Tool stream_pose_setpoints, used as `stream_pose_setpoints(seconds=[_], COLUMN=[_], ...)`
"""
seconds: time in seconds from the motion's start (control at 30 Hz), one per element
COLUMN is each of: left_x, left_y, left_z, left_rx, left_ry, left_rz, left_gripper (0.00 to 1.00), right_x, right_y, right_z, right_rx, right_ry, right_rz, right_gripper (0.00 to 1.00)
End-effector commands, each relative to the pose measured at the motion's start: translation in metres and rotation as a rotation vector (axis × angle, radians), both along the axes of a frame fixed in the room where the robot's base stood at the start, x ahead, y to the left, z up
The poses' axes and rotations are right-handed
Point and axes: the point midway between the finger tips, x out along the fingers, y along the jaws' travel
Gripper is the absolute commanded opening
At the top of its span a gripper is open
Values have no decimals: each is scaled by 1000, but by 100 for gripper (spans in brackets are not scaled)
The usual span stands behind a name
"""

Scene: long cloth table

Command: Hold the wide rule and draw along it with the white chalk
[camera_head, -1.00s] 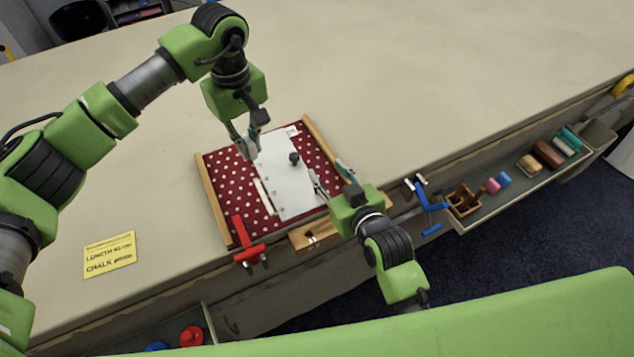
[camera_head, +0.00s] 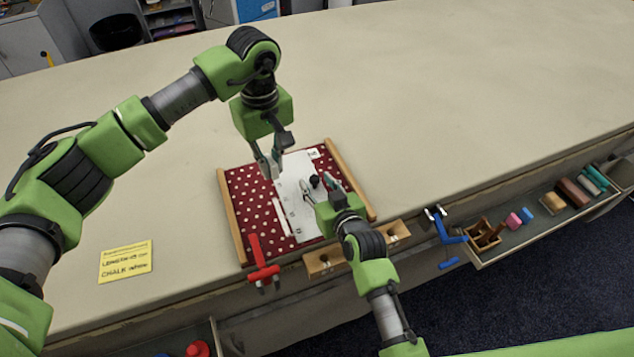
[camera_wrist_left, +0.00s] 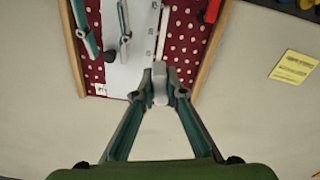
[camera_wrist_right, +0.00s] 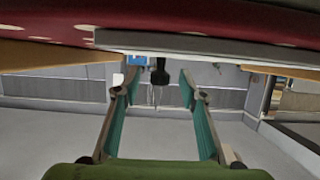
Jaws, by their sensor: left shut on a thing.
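The wide rule (camera_head: 296,211) is a pale plate with a dark knob (camera_head: 315,181), flat on the red dotted cloth (camera_head: 240,186). My left gripper (camera_head: 271,171) is shut on the white chalk, seen as a small pale piece (camera_wrist_left: 160,86) between its tips in the left wrist view. It is at the rule's far left edge; whether the chalk touches the cloth is unclear. My right gripper (camera_head: 321,189) is open, its fingers either side of the knob; the right wrist view shows the knob (camera_wrist_right: 160,74) between the fingers with gaps. A thin white strip lies along the rule's left side.
Wooden bars (camera_head: 231,216) flank the cloth. A red clamp (camera_head: 262,262) and a blue clamp (camera_head: 443,226) sit at the front table edge. A yellow card (camera_head: 125,262) reads length and chalk white. A tray (camera_head: 540,222) with coloured blocks hangs right. The far table is clear.

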Motion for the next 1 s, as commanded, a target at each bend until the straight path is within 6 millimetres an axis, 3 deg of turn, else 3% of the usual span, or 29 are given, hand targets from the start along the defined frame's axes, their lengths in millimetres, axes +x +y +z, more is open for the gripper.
stream_pose_setpoints(seconds=[0.4,0.53,0.57,1.0], left_x=[0,0,0,0], left_y=[0,0,0,0], left_z=[0,0,0,0], left_rx=[0,0,0,0], left_ry=[0,0,0,0], left_rz=[0,0,0,0], left_gripper=[0,0,0,0], right_x=[7,6,6,6], right_y=[2,2,2,2], right_z=[-2,-2,-2,-2], right_rx=[1,0,0,0], right_ry=[0,0,0,0], right_rz=[0,0,0,0], right_gripper=[38,4,0,0])
